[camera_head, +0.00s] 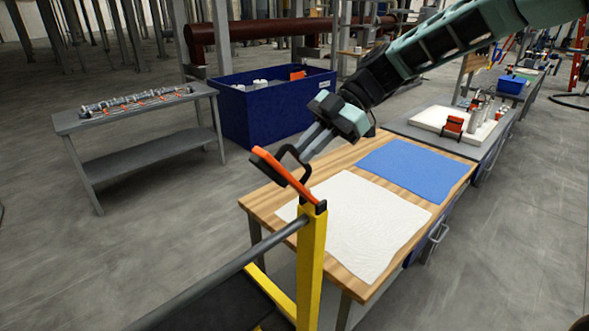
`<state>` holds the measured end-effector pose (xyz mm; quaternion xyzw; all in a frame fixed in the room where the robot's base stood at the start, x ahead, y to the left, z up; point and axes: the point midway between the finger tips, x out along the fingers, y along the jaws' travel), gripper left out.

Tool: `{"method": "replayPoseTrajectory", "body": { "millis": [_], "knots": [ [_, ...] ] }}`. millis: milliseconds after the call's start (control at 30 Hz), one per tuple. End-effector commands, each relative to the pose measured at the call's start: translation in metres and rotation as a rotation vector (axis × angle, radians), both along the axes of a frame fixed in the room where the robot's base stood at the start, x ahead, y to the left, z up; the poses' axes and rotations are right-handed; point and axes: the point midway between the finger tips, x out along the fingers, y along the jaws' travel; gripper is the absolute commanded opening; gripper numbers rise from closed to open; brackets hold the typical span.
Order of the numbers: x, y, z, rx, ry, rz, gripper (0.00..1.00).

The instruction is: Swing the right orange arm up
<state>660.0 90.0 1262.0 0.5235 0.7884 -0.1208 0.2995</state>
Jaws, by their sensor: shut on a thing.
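The orange arm (282,174) is a flat bar at the top of a yellow post (311,262). It slants up to the left from a dark pivot block at the post's top. A black curved handle (301,159) stands out from the bar on its right side. My gripper (308,140) reaches down from the upper right, and its grey fingers are closed on the black handle. The fingertips partly hide the handle. Only one orange arm shows.
A wooden table with a white cloth (365,225) and a blue cloth (415,170) stands behind the post. A dark rail (225,268) runs from the post to the lower left. A blue bin (265,115) and a grey table (145,155) stand farther back. Open floor lies at left.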

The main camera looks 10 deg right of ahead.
Motion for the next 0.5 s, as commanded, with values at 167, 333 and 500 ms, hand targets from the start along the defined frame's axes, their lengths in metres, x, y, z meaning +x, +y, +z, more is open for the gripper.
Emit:
{"method": "replayPoseTrajectory", "body": {
  "millis": [167, 333, 500],
  "knots": [
    [0.017, -0.023, -0.002, 0.147, 0.095, -0.006, 0.00],
    [0.029, -0.041, -0.004, 0.275, 0.181, -0.004, 0.00],
    [0.039, -0.057, -0.008, 0.385, 0.256, -0.004, 0.00]
  ]
}}
